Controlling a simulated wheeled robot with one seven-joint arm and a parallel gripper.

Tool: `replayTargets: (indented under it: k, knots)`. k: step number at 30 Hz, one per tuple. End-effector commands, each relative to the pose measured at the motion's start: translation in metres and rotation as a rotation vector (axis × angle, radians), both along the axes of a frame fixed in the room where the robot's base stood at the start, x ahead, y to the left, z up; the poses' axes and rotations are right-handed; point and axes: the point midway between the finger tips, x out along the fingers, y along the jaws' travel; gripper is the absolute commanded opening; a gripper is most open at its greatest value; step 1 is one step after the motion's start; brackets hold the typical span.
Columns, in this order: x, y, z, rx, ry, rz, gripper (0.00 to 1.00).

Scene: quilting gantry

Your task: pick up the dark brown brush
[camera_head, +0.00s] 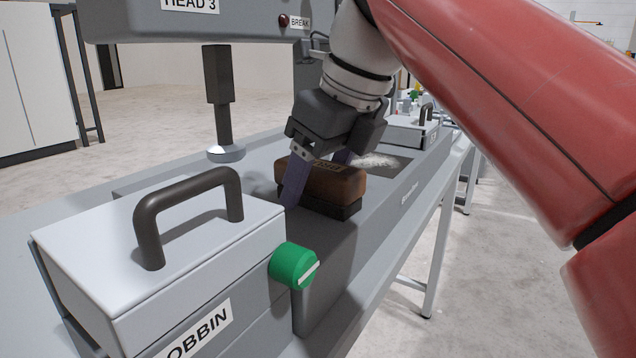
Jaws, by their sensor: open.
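The dark brown brush (338,186) has a brown block on top and black bristles below. It rests upright on the grey machine bed (345,238), near its right edge. My gripper (318,182) points down over the brush and is open. One finger is in front of the brush's left part, and the other is partly hidden behind the brush. I cannot tell whether either finger touches it.
A white bobbin box (190,250) with a dark handle and a green knob (294,265) stands at the front left. The machine head (220,28) and its foot (226,153) hang left of the brush. A pale patch (378,161) lies behind it.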

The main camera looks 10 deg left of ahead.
Motion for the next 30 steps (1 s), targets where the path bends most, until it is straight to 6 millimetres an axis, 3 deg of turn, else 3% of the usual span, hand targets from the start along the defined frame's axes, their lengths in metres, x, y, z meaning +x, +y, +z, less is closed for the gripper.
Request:
replayTargets:
  k: [19, 30]
  knots:
    - [-0.0001, 0.0000, -0.0048, 0.000, 0.000, 0.001, 0.67]
    - [-0.0001, 0.0000, -0.0048, 0.000, 0.000, 0.000, 0.19]
